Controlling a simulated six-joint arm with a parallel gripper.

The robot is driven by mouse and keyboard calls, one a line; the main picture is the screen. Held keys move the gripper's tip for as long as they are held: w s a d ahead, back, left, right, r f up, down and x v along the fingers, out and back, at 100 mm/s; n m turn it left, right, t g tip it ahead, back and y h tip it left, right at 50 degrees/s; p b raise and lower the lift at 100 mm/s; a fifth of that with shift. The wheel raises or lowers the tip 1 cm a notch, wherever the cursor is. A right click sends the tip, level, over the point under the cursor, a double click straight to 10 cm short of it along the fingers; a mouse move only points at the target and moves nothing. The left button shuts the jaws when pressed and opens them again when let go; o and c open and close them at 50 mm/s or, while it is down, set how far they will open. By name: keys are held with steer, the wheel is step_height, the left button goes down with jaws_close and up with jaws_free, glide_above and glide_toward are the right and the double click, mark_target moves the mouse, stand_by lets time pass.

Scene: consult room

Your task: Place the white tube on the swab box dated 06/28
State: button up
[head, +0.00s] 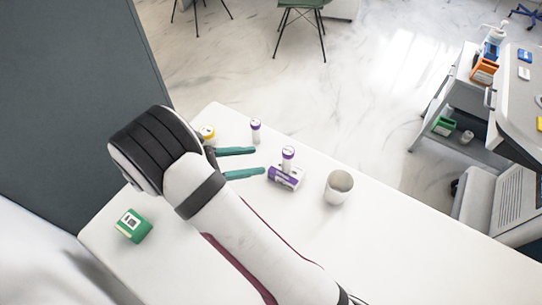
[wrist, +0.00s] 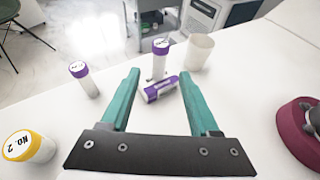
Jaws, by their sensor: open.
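My gripper (head: 259,160) has two teal fingers, spread apart and empty, low over the white table. In the wrist view the gripper (wrist: 160,72) points at a white tube with a purple cap (wrist: 160,60), upright beyond the fingertips. This tube also shows in the head view (head: 288,160). A small purple and white box (wrist: 160,91) lies at its foot, also seen in the head view (head: 284,179). I cannot tell whether the tube stands on the box or just behind it. A second purple-capped white tube (head: 255,132) stands apart at the back. No date is legible.
A white cup (head: 338,189) stands right of the box. A yellow-capped container marked NO. 2 (wrist: 28,147) is left of my gripper. A green box (head: 133,226) sits at the table's left. The table (head: 420,262) is clear at right. A cart stands beyond.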

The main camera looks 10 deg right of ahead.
steer(key=s+d+r+m+g+y, duration=0.5)
steer(key=s+d+r+m, duration=0.25)
steer(key=s+m, duration=0.3)
steer(key=s+a+r+m+t+y, duration=0.1)
steer(key=s+a+m+y, duration=0.1)
steer(key=s+m+y, duration=0.3)
steer(key=s+a+r+m+t+y, duration=0.1)
steer(key=s+a+m+y, duration=0.1)
steer(key=s+m+y, duration=0.3)
steer(key=s+m, duration=0.3)
steer(key=m, duration=0.2)
steer(key=shift+s+a+r, duration=0.2)
steer(key=shift+a+r, duration=0.1)
steer(key=shift+a, duration=0.1)
